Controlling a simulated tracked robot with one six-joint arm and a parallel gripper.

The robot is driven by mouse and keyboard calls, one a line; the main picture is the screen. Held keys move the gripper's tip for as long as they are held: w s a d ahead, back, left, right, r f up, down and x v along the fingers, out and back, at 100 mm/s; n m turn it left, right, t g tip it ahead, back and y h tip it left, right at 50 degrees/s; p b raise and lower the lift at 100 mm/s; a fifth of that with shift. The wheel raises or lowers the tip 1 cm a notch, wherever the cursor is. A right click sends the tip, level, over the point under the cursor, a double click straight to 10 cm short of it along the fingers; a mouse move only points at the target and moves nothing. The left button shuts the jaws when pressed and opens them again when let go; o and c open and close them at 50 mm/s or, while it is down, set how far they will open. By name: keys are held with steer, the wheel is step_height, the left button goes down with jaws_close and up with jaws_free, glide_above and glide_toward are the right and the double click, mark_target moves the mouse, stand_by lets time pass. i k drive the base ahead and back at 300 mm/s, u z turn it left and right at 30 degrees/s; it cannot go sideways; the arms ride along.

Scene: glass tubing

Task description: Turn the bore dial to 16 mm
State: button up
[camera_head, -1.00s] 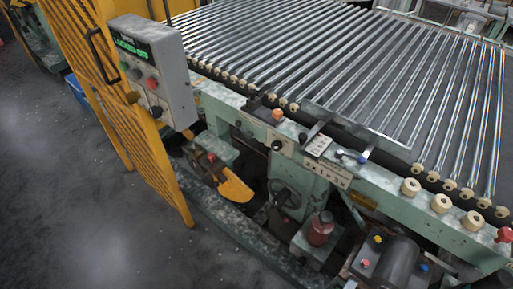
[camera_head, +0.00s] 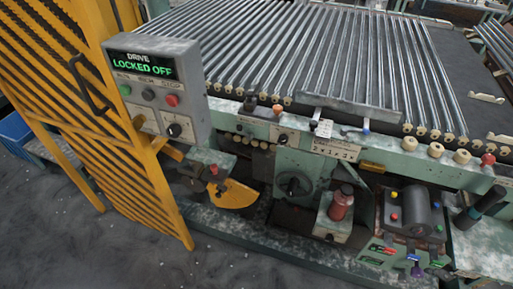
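Several dials show, and I cannot tell which is the bore dial, as their marks are too small to read. A large black knob (camera_head: 294,185) sits on the green front panel of the machine. A smaller dark dial (camera_head: 282,139) on a pale plate is above it, on the green rail. A black rotary knob (camera_head: 174,130) is on the grey control box (camera_head: 200,95). A pale plate with small figures (camera_head: 337,149) is right of the small dial. My gripper is not in view.
The control box display (camera_head: 143,65) reads "DRIVE LOCKED OFF". A yellow slatted guard (camera_head: 75,110) stands at left. A red bottle-like part (camera_head: 341,204) and a dark cylinder (camera_head: 424,207) stick out at the front. Glass tubes (camera_head: 290,50) cover the bed. Grey floor at lower left is clear.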

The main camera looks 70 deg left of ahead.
mark_target(283, 139)
steer(key=k, duration=1.15)
steer(key=u, duration=2.8)
steer(key=i, duration=0.95)
